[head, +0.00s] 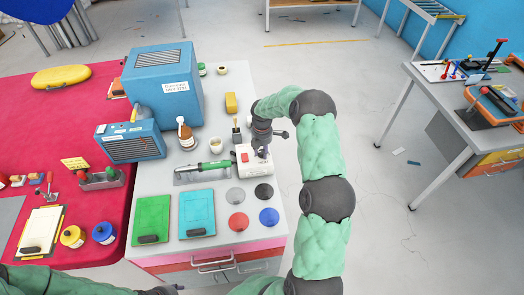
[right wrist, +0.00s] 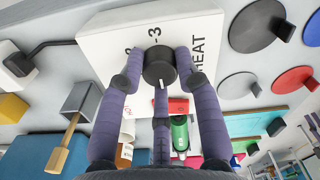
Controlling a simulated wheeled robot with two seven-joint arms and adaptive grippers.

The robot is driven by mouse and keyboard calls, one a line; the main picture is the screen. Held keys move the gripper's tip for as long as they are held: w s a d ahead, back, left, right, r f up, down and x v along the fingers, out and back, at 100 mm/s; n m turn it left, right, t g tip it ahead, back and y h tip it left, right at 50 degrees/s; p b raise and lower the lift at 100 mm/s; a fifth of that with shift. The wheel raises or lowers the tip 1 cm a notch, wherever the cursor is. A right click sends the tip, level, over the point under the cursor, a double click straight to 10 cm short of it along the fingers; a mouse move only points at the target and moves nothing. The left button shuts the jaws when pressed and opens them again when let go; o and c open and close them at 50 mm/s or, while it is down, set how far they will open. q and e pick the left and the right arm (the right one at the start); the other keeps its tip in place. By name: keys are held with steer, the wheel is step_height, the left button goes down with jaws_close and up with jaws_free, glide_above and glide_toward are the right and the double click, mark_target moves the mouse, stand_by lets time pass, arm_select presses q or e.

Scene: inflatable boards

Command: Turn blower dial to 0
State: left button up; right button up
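The blower's control box is white with a red switch (head: 245,157) and stands on the grey worktop in the head view. In the right wrist view the box (right wrist: 112,40) carries the word HEAT, a 3 and partly hidden digits. Its black dial (right wrist: 158,64) has a white mark toward the bottom of the picture; I see no 0. My right gripper (head: 261,152) is at the box, its purple fingers (right wrist: 158,68) closed around the dial. The green blower (head: 214,166) lies left of the box. My left gripper (head: 162,290) is cut off at the bottom edge.
Grey, black, red and blue discs (head: 237,196) lie in front of the box. Green and teal boards (head: 197,212) lie front left. A white cup (head: 216,145), brown bottle (head: 186,134) and yellow block (head: 231,103) stand behind and left.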

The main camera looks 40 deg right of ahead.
mark_target(262, 151)
steer(key=o, duration=0.4)
step_height(262, 151, up, 12)
steer(key=shift+f, duration=0.1)
stand_by(0.4)
stand_by(0.5)
